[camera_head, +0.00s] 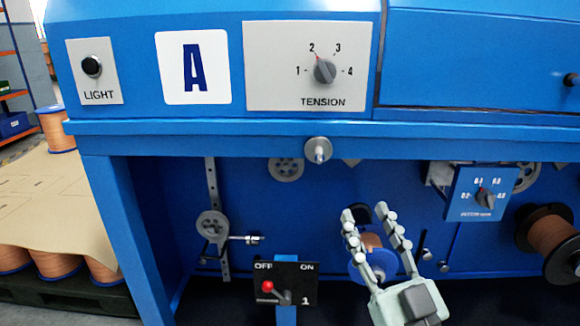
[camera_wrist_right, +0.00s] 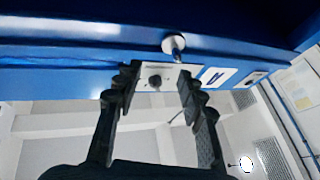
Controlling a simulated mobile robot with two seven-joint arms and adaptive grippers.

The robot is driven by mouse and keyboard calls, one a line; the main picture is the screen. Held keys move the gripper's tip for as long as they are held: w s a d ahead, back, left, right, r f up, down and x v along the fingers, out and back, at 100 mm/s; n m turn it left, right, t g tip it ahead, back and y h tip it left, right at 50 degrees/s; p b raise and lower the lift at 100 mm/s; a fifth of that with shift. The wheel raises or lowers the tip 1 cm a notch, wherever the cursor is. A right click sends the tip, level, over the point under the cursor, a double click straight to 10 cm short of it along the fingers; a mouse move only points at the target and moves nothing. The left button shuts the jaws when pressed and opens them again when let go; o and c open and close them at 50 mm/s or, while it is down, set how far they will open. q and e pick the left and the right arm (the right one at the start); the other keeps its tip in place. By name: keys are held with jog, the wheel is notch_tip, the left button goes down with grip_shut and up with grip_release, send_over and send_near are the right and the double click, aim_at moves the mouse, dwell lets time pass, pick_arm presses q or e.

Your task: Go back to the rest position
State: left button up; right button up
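My right gripper (camera_head: 378,222) is in the lower right part of the head view, fingers pointing up, in front of the blue machine's recess. Its two fingers are apart and nothing is between them; it is open in the right wrist view (camera_wrist_right: 160,80) too. Behind it sits a spool with a blue rim (camera_head: 362,268), partly hidden by the fingers. My left gripper is in neither view.
The blue machine (camera_head: 300,140) fills the view, with a tension knob (camera_head: 325,71), a light knob (camera_head: 92,67) and a red-tipped switch lever (camera_head: 268,287). A grey knob (camera_head: 317,150) sticks out from the ledge. A copper spool (camera_head: 552,238) is at right.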

jog(key=d+f+m+g+h+p, duration=0.1)
jog(key=d+f+g+h+p, duration=0.15)
jog(key=f+g, duration=0.45)
jog(key=d+f+g+h+p, duration=0.2)
jog(key=d+f+p, duration=0.2)
jog(key=f, duration=0.7)
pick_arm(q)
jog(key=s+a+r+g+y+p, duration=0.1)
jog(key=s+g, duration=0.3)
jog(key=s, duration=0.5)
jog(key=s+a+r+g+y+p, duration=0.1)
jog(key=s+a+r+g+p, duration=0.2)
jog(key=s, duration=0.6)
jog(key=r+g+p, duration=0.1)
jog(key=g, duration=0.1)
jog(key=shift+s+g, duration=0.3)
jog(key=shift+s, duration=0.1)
pick_arm(e)
jog(key=s+d+f+g+h, duration=0.1)
jog(key=s+d+f+g, duration=0.3)
jog(key=s, duration=0.5)
jog(key=s+d+f+m+g+h, duration=0.1)
jog(key=s+d+f+g+h, duration=0.1)
jog(key=s+d+f+g, duration=0.2)
jog(key=s+f+g, duration=0.2)
jog(key=s+f, duration=0.2)
jog(key=s, duration=0.1)
jog(key=shift+d+f+m, duration=0.25)
jog(key=shift+f+m, duration=0.05)
